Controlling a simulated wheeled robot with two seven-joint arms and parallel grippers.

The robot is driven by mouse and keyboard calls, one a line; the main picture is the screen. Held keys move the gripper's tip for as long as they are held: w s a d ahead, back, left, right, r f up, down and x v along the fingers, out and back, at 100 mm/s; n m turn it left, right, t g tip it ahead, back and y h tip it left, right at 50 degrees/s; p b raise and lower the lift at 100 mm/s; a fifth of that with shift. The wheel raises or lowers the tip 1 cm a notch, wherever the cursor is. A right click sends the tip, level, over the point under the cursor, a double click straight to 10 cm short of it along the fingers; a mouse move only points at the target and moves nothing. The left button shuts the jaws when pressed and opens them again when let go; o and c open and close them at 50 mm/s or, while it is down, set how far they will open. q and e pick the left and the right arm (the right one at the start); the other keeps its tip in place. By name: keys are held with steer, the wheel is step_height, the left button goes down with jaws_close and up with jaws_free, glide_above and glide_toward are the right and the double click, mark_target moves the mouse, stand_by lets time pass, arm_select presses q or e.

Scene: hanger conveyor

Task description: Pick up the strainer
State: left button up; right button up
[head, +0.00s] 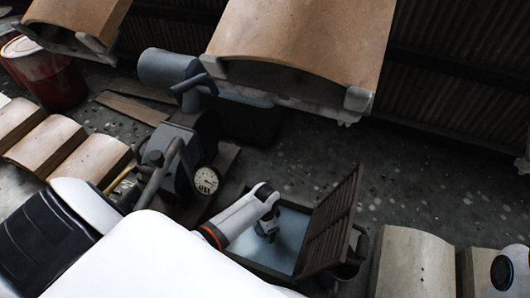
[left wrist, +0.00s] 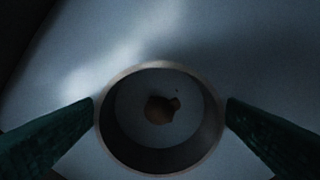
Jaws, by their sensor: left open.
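In the left wrist view, a round, hollow, cup-like piece with a pale rim (left wrist: 140,88), which I take to be the strainer, stands on a pale blue-grey surface. A small brown opening or spot shows at its middle. My left gripper (left wrist: 162,106) is open, with its dark green fingers on both sides of the piece, close to its rim; contact cannot be told. In the head view my left gripper (head: 266,226) reaches down into an open box (head: 291,234) with a pale blue-grey inside. The strainer is hidden there by my arm. My right gripper is out of view.
The box's slatted brown lid (head: 331,220) stands open at its right. A grey machine with a round gauge (head: 205,180) is left of the box. Curved tan blocks (head: 412,265) lie at the right. A big tan curved piece (head: 300,45) is above.

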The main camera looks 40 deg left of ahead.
arm_select(q)
steer(key=shift+f, duration=0.1)
steer(key=c, duration=1.2)
